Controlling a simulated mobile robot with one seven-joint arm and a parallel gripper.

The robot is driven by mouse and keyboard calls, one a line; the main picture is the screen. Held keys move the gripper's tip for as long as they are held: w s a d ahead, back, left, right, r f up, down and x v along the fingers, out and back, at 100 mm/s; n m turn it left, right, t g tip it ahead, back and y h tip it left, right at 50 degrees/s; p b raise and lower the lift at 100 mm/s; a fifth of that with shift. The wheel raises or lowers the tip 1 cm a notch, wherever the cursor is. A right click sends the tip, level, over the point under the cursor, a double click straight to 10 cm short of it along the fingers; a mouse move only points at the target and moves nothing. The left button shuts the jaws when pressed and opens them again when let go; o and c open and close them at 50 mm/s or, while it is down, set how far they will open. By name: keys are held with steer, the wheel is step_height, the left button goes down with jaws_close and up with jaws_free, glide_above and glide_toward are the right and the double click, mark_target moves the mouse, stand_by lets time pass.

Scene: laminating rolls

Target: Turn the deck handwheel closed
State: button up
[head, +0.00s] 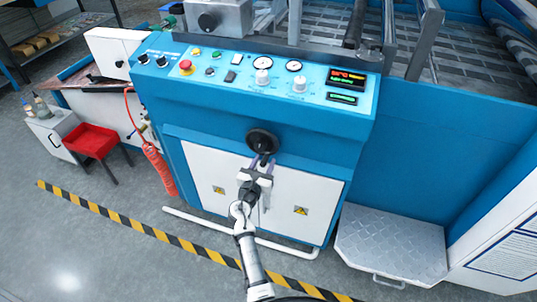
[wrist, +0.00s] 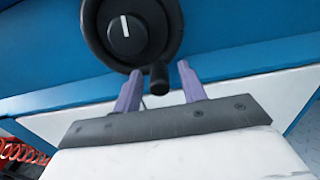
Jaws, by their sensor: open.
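The deck handwheel (head: 262,141) is a black round wheel on the blue front face of the machine, above the white cabinet doors. In the wrist view the handwheel (wrist: 128,28) fills the top left, with a white pointer line on its hub standing almost upright. A short black handle (wrist: 159,78) sticks out from its lower rim toward me. My gripper (head: 261,163) is just below the wheel. In the wrist view my gripper (wrist: 159,83) is open, its two purple fingers on either side of the handle's end. I cannot tell whether either finger touches it.
A control panel (head: 262,77) with a red emergency button (head: 186,66), gauges and a display lies above the wheel. A coiled red hose (head: 160,168) hangs at left. A metal step (head: 392,243) stands at right. A white rail (head: 200,222) runs low along the front.

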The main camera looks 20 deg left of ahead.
steer(key=shift+w, duration=0.4)
steer(key=shift+r, duration=0.1)
steer(key=shift+s, duration=0.1)
steer(key=shift+c, duration=0.3)
jaws_close()
steer(key=shift+a, duration=0.1)
